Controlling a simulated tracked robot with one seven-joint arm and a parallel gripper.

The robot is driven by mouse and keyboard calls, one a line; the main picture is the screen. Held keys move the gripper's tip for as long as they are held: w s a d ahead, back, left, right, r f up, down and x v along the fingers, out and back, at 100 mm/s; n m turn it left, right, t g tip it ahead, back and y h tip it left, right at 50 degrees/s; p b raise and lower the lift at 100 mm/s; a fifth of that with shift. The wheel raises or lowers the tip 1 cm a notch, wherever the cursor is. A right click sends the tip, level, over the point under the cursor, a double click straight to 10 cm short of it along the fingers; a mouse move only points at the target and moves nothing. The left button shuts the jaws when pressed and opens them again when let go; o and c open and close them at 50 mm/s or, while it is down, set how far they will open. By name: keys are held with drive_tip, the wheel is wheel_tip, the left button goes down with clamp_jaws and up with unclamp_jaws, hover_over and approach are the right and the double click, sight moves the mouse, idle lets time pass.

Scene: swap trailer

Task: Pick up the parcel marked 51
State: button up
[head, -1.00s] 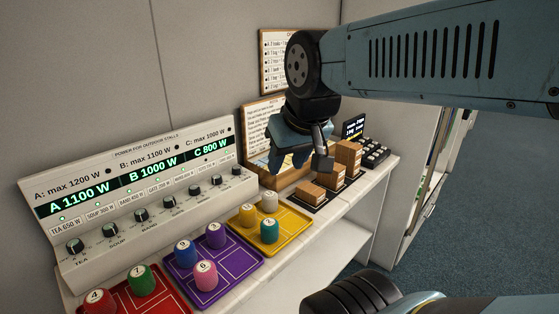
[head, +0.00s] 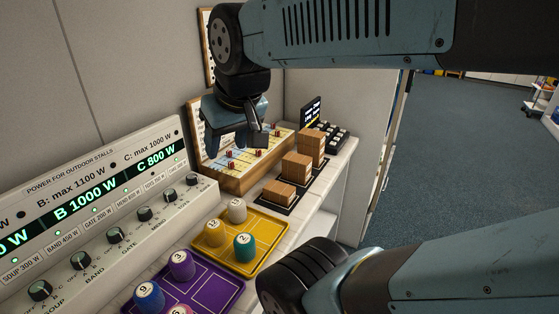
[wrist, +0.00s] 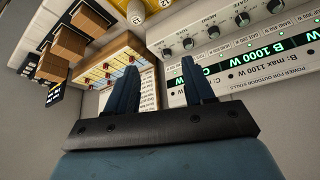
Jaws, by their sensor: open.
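Three brown box parcels stand in a row on black mats on the white counter in the head view: a near low one (head: 279,195), a middle one (head: 296,168) and a far tall one (head: 311,146). No number is readable on any of them, so I cannot tell which is 51. My gripper (head: 238,138) hangs open and empty to the left of the parcels, in front of the wooden board. In the wrist view the open fingers (wrist: 158,75) have nothing between them in grasp, and the parcels (wrist: 68,43) show at upper left.
A slanted wooden board (head: 245,172) with small red pieces stands behind my gripper. A yellow tray (head: 262,262) with numbered pots and a purple tray (head: 222,287) lie nearer. A power panel (head: 100,215) lines the wall. A dark keypad device (head: 330,136) and small screen (head: 311,111) stand beyond the parcels.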

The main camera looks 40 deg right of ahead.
drive_tip(key=shift+o, duration=0.7)
drive_tip(key=shift+w+d+f, duration=0.15)
drive_tip(key=shift+w+f, duration=0.05)
drive_tip(key=shift+f, duration=0.05)
drive_tip(key=o, duration=0.6)
drive_tip(key=w+f+m+g, duration=0.1)
drive_tip(key=w+d+f+m+g+y, duration=0.1)
drive_tip(key=w+d+f+m+g, duration=0.1)
drive_tip(key=f+m, duration=0.1)
drive_tip(key=shift+d+y, duration=0.15)
drive_tip(key=shift+y, duration=0.25)
drive_tip(key=m+t+y, duration=0.5)
drive_tip(key=m+t, duration=0.9)
drive_tip(key=m, duration=1.3)
approach(297, 158)
drive_tip(key=w, duration=0.1)
drive_tip(key=w+a, duration=0.1)
drive_tip(key=w+a+f, duration=0.1)
drive_tip(key=w, duration=0.1)
drive_tip(key=shift+w+f, duration=0.1)
drive_tip(key=shift+r+x, duration=0.2)
drive_tip(key=shift+x, duration=1.15)
drive_tip(key=shift+r+x, duration=0.2)
drive_tip(key=shift+x, duration=1.1)
